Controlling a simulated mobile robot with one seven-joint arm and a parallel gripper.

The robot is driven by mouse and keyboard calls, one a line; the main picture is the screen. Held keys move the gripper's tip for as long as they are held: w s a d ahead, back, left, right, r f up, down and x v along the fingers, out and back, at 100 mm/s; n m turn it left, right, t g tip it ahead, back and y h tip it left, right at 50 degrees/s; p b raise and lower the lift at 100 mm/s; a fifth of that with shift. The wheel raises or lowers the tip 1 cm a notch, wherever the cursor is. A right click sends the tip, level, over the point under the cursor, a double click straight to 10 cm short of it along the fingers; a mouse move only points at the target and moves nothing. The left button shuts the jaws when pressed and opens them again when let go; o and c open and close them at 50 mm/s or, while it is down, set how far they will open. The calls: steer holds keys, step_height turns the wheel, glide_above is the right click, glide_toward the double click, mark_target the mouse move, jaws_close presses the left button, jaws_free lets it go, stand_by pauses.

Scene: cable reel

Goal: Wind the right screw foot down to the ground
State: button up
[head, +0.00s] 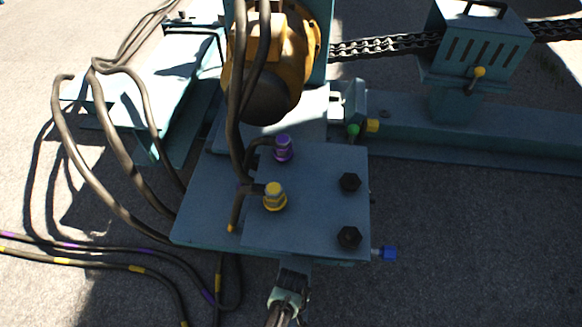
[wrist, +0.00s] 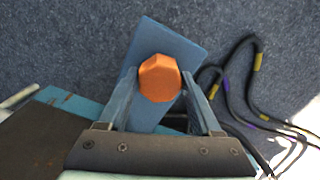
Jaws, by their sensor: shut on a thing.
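In the wrist view, an orange many-sided screw head (wrist: 159,78) sits above a flat blue-grey plate (wrist: 183,45), which lies over the grey ground. My gripper (wrist: 157,92) has one finger on each side of the orange head and is shut on it. The screw below the head is hidden, and I cannot tell whether the plate touches the ground. In the head view I cannot make out the orange head or its plate.
A teal deck (head: 210,210) carries purple (head: 283,148) and yellow (head: 275,197) hose fittings and two black bolts. A blue knob (head: 389,254) sticks out at its right edge. Dark hoses (head: 130,268) lie at left, and beside the plate in the wrist view (wrist: 228,95). Ground at right is clear.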

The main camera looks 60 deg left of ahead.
steer(key=shift+d+m, duration=0.1)
steer(key=shift+m, duration=1.4)
steer(key=o, duration=1.4)
steer(key=shift+c, duration=0.2)
step_height(320, 180, up, 13)
steer(key=p, duration=0.7)
